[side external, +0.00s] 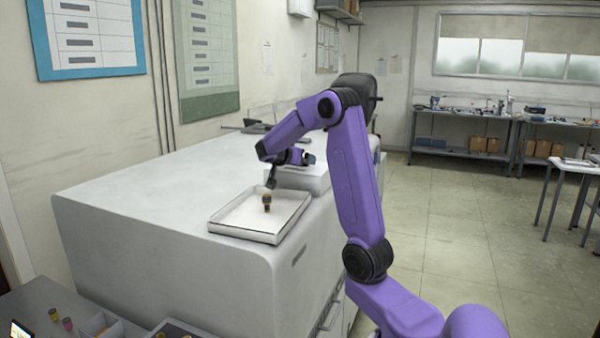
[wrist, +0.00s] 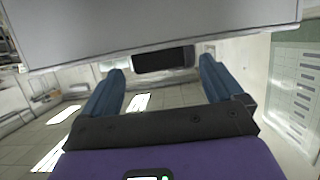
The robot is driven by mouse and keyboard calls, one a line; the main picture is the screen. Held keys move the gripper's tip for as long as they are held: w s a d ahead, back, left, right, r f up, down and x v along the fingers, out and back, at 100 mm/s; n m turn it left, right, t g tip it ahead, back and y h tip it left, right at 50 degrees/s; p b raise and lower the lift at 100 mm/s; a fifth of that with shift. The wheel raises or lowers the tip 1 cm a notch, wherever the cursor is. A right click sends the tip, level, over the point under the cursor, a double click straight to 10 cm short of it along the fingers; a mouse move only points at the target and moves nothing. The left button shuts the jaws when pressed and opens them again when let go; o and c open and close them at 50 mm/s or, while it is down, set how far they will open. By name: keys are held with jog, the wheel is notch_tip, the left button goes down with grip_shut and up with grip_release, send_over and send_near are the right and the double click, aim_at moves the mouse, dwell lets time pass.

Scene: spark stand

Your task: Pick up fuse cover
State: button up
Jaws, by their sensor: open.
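My gripper (side external: 309,159) is above and behind the tray, apart from this piece. In the wrist view my gripper (wrist: 163,65) has its two blue fingers wide apart, with nothing held between them. A dark block (wrist: 163,60) shows beyond the fingertips against a grey surface; I cannot tell what it is.
A white box-like block (side external: 300,178) sits behind the tray, below my gripper. The grey cabinet top (side external: 150,195) is clear left of the tray. A lower bench at bottom left holds small coloured pieces (side external: 67,323) and a small box (side external: 100,325).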

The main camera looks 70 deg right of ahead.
jog(key=shift+x, duration=0.8)
jog(key=shift+c, duration=0.3)
jog(key=c, duration=1.2)
